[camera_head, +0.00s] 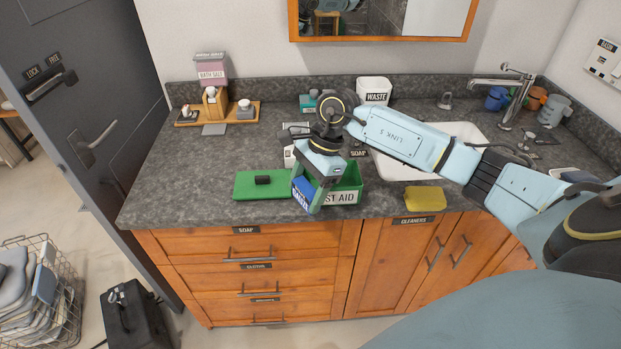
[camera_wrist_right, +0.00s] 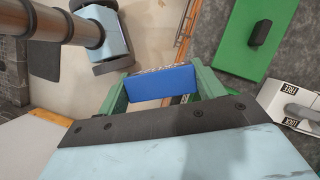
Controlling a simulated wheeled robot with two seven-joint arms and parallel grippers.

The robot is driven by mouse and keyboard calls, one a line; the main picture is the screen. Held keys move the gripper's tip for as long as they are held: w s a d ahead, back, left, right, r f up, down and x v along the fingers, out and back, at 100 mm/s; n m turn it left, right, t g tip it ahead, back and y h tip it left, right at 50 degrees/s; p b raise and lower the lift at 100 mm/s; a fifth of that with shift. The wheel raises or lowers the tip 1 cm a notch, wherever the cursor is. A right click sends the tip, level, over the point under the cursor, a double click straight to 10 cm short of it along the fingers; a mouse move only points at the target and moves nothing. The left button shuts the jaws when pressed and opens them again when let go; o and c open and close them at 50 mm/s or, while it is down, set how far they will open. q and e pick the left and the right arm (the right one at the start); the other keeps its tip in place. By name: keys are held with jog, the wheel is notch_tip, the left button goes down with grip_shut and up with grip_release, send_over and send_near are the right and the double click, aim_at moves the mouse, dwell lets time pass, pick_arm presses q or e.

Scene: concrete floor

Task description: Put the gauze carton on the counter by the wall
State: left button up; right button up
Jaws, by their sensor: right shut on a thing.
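My right gripper (camera_head: 309,198) is shut on a small blue carton (camera_head: 302,187), which appears to be the gauze carton. Its lettering is only partly visible. In the right wrist view the blue carton (camera_wrist_right: 162,86) sits between the two green fingers, with floor showing behind it. In the head view the gripper points down near the counter's front edge, overlapping the left side of the green first aid box (camera_head: 351,188). The dark grey stone counter (camera_head: 160,172) runs along the wall. My left gripper is not in view.
A green lid (camera_head: 243,187) with a black handle lies left of the box. A yellow sponge (camera_head: 425,199) is at the front edge, right of the box. The sink (camera_head: 400,166), waste bin (camera_head: 374,91) and wooden tray (camera_head: 246,111) stand further back. The counter's left front is clear.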

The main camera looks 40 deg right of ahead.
jog(key=s+a+f+n+g+h, duration=0.4)
jog(key=a+n, duration=0.5)
jog(key=n, duration=0.9)
notch_tip(320, 180, down, 2)
jog(key=s, duration=0.2)
jog(key=shift+s+a+f+n+g+h, duration=0.15)
jog(key=shift+s+n+g+h, duration=0.15)
jog(key=shift+g, duration=0.1)
